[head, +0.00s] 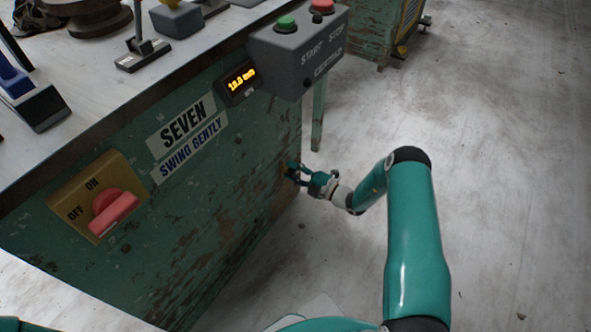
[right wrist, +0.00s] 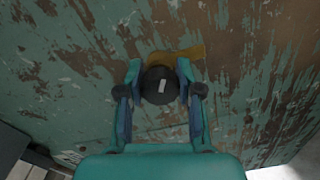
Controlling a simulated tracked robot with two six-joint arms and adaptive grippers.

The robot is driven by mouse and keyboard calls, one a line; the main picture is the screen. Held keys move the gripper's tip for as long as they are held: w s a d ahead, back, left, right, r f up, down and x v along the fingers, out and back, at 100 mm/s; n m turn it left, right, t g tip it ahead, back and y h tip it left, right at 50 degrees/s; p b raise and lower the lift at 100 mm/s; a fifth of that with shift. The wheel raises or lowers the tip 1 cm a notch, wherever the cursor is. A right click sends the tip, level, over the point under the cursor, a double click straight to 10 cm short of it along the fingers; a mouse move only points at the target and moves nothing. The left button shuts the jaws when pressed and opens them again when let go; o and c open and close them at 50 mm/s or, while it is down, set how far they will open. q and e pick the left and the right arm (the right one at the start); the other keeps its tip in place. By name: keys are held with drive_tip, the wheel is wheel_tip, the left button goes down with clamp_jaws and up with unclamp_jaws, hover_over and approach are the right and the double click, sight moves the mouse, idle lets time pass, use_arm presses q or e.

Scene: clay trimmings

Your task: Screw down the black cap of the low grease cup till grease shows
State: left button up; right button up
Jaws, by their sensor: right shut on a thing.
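The black cap (right wrist: 161,86) is round with a short white mark on its face and shows in the middle of the right wrist view. Behind it an ochre-yellow piece (right wrist: 190,53) sticks out up and right against the machine side; I cannot tell whether it is the cup's body or grease. My right gripper (right wrist: 160,88) is shut on the cap, one finger on each side. In the head view the right gripper (head: 297,174) is low at the right end of the green cabinet side, and the cap is too small to make out there. My left gripper is not in view.
The worn green cabinet (head: 215,215) carries a red rotary switch (head: 113,212), a small lit display (head: 239,80) and a start/stop box (head: 298,50) above my right gripper. Tools lie on the bench top (head: 95,80). The floor (head: 500,130) right of the cabinet is mostly open.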

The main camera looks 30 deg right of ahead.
drive_tip(key=shift+d, duration=0.35)
drive_tip(key=o, duration=0.9)
drive_tip(key=shift+f, duration=0.15)
drive_tip(key=shift+o, duration=1.3)
drive_tip(key=shift+a, duration=0.2)
drive_tip(key=v, duration=1.2)
drive_tip(key=shift+a, duration=0.1)
